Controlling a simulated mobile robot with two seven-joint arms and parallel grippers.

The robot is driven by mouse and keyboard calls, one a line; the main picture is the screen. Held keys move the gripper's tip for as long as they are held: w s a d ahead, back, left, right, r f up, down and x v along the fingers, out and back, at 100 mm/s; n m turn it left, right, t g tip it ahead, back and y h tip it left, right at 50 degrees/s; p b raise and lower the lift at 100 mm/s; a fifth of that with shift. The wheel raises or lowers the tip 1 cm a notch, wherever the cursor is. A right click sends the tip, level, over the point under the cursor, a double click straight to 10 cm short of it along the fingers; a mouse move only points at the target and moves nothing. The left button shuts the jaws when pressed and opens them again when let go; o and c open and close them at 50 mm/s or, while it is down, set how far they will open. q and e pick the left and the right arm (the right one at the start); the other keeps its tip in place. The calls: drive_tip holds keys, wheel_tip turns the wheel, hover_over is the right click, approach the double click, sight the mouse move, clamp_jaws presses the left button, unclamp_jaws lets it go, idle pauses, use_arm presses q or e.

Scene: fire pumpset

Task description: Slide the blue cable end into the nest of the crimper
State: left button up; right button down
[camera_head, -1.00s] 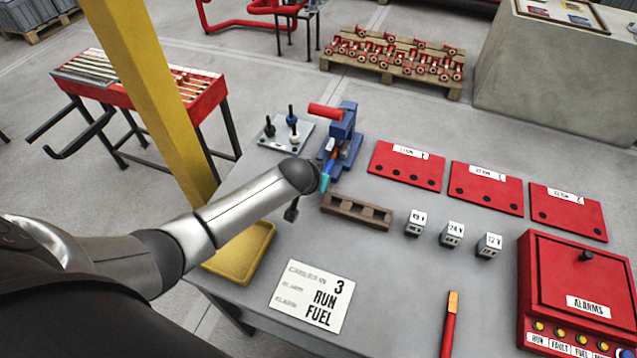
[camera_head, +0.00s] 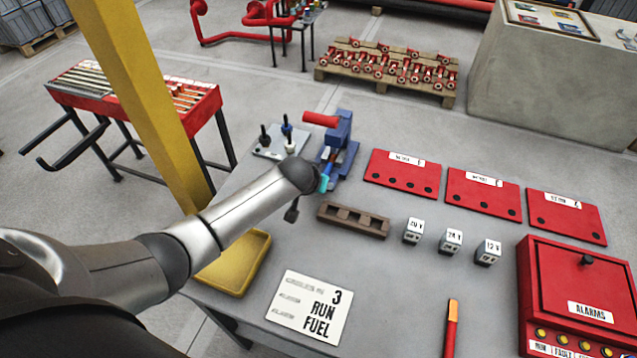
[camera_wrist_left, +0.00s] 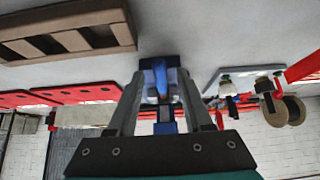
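The blue crimper (camera_head: 344,150) with its red handle (camera_head: 320,119) stands near the far edge of the grey table. My left gripper (camera_head: 325,176) is low, right at the crimper's near side. In the left wrist view its two fingers (camera_wrist_left: 161,85) stand either side of the bright blue cable end (camera_wrist_left: 160,76), which lies centred between them and points at the crimper (camera_wrist_left: 166,112). The fingers look closed around it, though their contact is hard to see. The nest is hidden, so I cannot tell whether the cable end is inside it. My right gripper is not in view.
A brown slotted rack (camera_head: 352,219) lies just in front of the crimper. A plate with several pegs (camera_head: 276,146) is to its left. Red panels (camera_head: 404,172) and small white-labelled blocks (camera_head: 413,231) are to the right. A yellow post (camera_head: 147,90) rises behind my arm.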

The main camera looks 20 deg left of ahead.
use_arm(q)
drive_tip(key=shift+o, duration=0.3)
drive_tip(key=p+v, duration=0.4)
drive_tip(key=v, duration=1.1)
drive_tip(key=shift+p, duration=0.4)
drive_tip(key=shift+r, duration=0.15)
